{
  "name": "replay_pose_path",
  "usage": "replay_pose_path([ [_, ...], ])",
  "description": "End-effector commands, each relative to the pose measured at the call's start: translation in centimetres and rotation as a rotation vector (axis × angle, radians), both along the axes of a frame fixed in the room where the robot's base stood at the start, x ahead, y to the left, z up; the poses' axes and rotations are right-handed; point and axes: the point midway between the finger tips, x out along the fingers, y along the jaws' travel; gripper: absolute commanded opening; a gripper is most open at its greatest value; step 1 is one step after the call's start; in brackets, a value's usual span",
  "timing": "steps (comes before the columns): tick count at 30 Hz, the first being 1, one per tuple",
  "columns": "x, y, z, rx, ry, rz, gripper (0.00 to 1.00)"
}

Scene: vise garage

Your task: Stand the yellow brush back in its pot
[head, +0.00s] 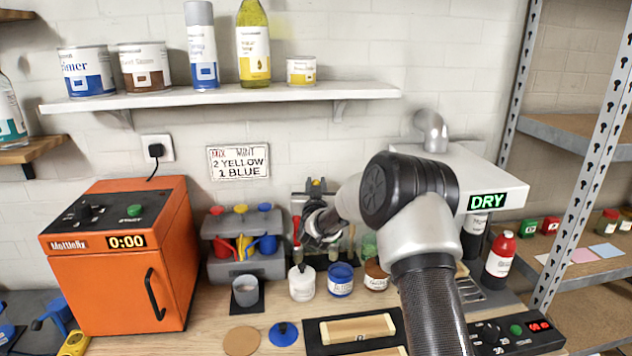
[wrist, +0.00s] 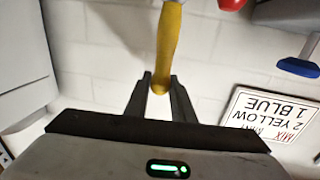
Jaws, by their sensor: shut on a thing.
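My gripper (wrist: 160,105) is shut on the yellow brush (wrist: 167,45), with its fingers on either side of the handle's end. In the wrist view the handle runs from the fingers to the top edge, and the rest of the brush is out of frame. In the head view my gripper (head: 322,232) is in front of the wall, above the back of the bench, and the brush cannot be made out clearly there. The pot cannot be told for certain. Glass jars, one greenish (head: 369,247), stand behind my arm, partly hidden.
A grey dispenser stand (head: 247,266) with red, yellow and blue parts is left of my gripper. An orange machine (head: 125,260) is farther left. A shelf (head: 230,97) runs above.

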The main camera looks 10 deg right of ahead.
Motion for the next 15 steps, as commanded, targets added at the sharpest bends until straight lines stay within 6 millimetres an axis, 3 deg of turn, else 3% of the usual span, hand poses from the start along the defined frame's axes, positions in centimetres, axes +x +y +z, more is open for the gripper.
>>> replay_pose_path([
  [15,0.0,0.0,-4.6,0.000,-0.001,0.001,0.00],
])
